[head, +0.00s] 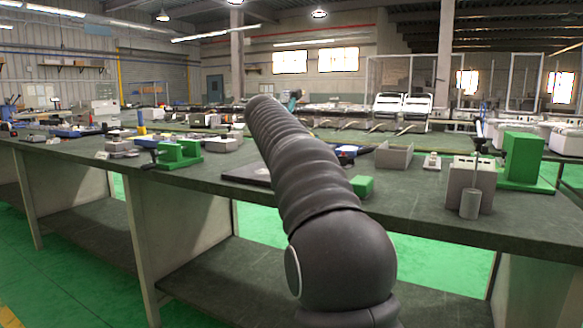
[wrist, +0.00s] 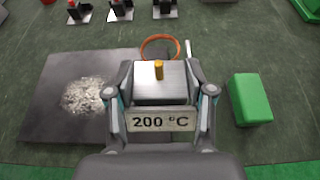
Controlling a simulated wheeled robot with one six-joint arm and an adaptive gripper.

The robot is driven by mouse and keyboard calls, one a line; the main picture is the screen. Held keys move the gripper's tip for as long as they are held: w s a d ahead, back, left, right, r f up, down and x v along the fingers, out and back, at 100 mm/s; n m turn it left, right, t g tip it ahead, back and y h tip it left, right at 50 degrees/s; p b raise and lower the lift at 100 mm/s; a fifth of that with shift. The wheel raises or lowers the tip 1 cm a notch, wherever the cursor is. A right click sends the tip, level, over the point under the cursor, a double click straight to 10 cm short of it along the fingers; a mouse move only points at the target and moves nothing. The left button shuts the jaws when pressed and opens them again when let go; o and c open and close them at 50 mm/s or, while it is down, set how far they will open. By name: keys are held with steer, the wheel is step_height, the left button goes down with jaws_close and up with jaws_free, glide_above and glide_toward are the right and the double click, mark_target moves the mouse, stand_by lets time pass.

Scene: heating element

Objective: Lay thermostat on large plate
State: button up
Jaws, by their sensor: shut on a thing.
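The thermostat (wrist: 160,120) is a grey metal block with a brass peg on top and a front label reading "200 °C". In the wrist view my gripper (wrist: 160,84) is shut on it, one finger on each side. The large plate (wrist: 52,118) is a flat dark square with a rough silvery patch, lying to the left of the gripper. The thermostat's left side overlaps the plate's right part in this view; I cannot tell its height above it. In the head view part of the plate (head: 247,172) shows left of my arm, which hides the gripper and thermostat.
An orange ring (wrist: 160,40) lies behind the thermostat. A green block (wrist: 249,99) sits to the right, apart from the gripper. Several small dark-and-red parts on pale bases stand at the back. A grey box (head: 471,182) and a green fixture (head: 522,160) stand at the bench's right.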

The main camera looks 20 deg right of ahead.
steer(key=w+f, duration=0.1)
steer(key=w, duration=0.1)
steer(key=w+f, duration=0.2)
steer(key=w+d+f, duration=0.1)
steer(key=w, duration=0.2)
steer(key=shift+f, duration=0.15)
steer(key=shift+f+b, duration=0.85)
steer(key=shift+f, duration=1.15)
steer(key=shift+f, duration=0.15)
steer(key=o, duration=1.3)
steer(key=shift+o, duration=0.2)
steer(key=shift+s+a+r, duration=0.15)
steer(key=shift+a+r, duration=0.05)
steer(key=shift+r, duration=0.05)
steer(key=v, duration=1.1)
steer(key=shift+s+a+r, duration=0.1)
steer(key=shift+s+r, duration=0.05)
steer(key=shift+r, duration=0.05)
